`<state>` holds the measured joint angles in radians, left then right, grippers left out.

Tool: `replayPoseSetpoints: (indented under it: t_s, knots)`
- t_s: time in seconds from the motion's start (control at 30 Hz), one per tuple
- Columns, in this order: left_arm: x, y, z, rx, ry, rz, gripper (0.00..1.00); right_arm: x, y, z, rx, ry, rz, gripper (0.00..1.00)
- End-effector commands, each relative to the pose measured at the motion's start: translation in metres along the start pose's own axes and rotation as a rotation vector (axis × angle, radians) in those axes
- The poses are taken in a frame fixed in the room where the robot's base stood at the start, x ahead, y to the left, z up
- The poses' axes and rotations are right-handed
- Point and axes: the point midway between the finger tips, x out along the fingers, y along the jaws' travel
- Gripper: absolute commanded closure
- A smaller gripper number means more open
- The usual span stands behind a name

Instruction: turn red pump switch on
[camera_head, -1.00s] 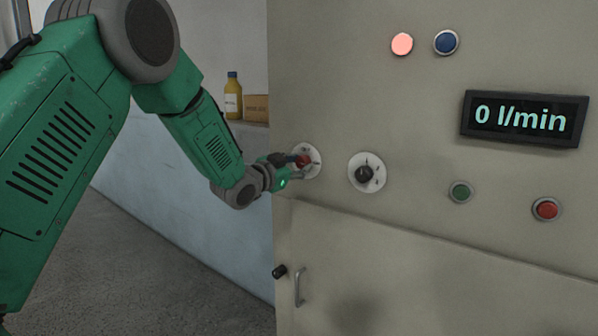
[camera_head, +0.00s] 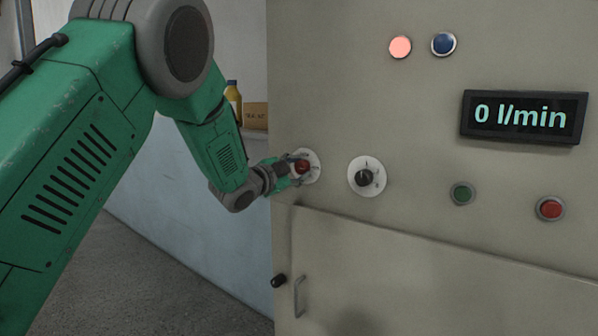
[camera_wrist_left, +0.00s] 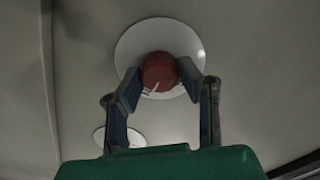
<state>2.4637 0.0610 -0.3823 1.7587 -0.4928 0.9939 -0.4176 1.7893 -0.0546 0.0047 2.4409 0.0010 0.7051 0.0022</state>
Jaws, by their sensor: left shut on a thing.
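The red pump switch (camera_head: 302,167) is a red rotary knob on a round white plate (camera_head: 315,164), near the left edge of the beige panel. In the left wrist view the red knob (camera_wrist_left: 158,71) sits between my fingertips, with a white pointer mark on its lower part. My left gripper (camera_head: 295,168) is at the knob, its fingers (camera_wrist_left: 159,80) shut on it from both sides. Part of the knob and plate is hidden by the fingers in the head view. My right gripper is not in view.
A black knob (camera_head: 364,177) on a white plate sits just right. The panel has a display (camera_head: 523,117) reading 0 l/min, a lit pinkish lamp (camera_head: 400,47), a blue button (camera_head: 444,44), a green one (camera_head: 462,193) and a red one (camera_head: 550,208). A handle (camera_head: 299,297) sticks out below.

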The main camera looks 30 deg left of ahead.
Motion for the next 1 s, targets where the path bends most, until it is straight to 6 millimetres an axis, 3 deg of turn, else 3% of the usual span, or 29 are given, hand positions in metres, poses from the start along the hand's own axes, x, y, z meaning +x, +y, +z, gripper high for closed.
replayPoseSetpoints:
  t_s: [0.23, 0.27, 0.3, 0.33, 0.73, 1.0]
  knots:
    - [-0.001, 0.002, 0.002, 0.000, -0.004, 0.003, 0.98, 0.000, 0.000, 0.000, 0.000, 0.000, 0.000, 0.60]
    - [-0.001, 0.002, 0.002, 0.000, -0.004, 0.004, 0.66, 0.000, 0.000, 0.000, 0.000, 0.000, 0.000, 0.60]
    - [-0.001, 0.002, 0.002, 0.000, -0.004, 0.004, 0.52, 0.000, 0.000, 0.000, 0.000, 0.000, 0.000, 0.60]
    - [-0.001, 0.002, 0.002, 0.000, -0.004, 0.003, 0.49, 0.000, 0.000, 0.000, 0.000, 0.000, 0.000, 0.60]
    - [-0.008, 0.001, 0.001, -0.002, -0.004, 0.003, 0.49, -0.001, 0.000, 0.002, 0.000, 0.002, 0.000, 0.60]
    - [-0.059, 0.001, 0.002, -0.003, -0.005, 0.002, 0.49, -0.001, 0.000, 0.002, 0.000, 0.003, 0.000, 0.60]
